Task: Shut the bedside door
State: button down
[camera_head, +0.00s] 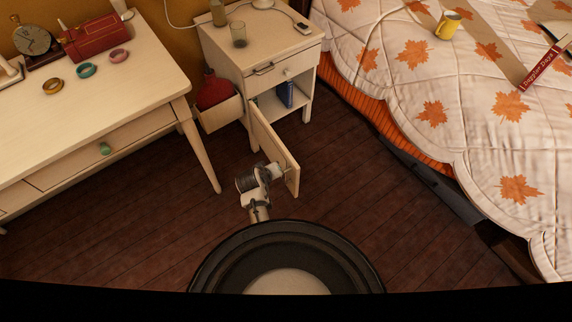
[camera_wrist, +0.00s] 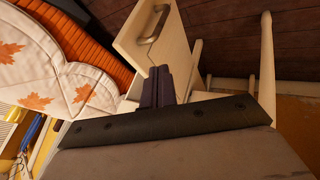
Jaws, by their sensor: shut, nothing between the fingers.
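The bedside cabinet (camera_head: 240,66) stands beside the bed, its lower compartment open. Its pale door (camera_head: 264,131) stands wide open, swung out from the cabinet's left front edge toward me. In the wrist view the door (camera_wrist: 135,40) shows its face with a metal handle (camera_wrist: 155,24). My gripper (camera_head: 283,171) is at the door's outer face near its free end. In the wrist view my gripper's dark fingers (camera_wrist: 157,85) are together, empty, in front of the door's face below the handle. I cannot tell whether they touch it.
A red vase (camera_head: 213,92) sits in an open bin (camera_head: 219,114) left of the door. A blue book (camera_head: 286,94) stands inside the cabinet. The desk (camera_head: 110,95) is on the left, the bed (camera_head: 400,85) on the right. The floor (camera_head: 350,200) right of the door is clear.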

jog(key=w+d+f, duration=0.1)
jog(key=w+f, duration=0.1)
jog(key=w+d+f, duration=0.3)
jog(key=shift+w+f+p, duration=0.35)
jog(key=shift+w+d, duration=0.3)
jog(key=shift+d, duration=0.15)
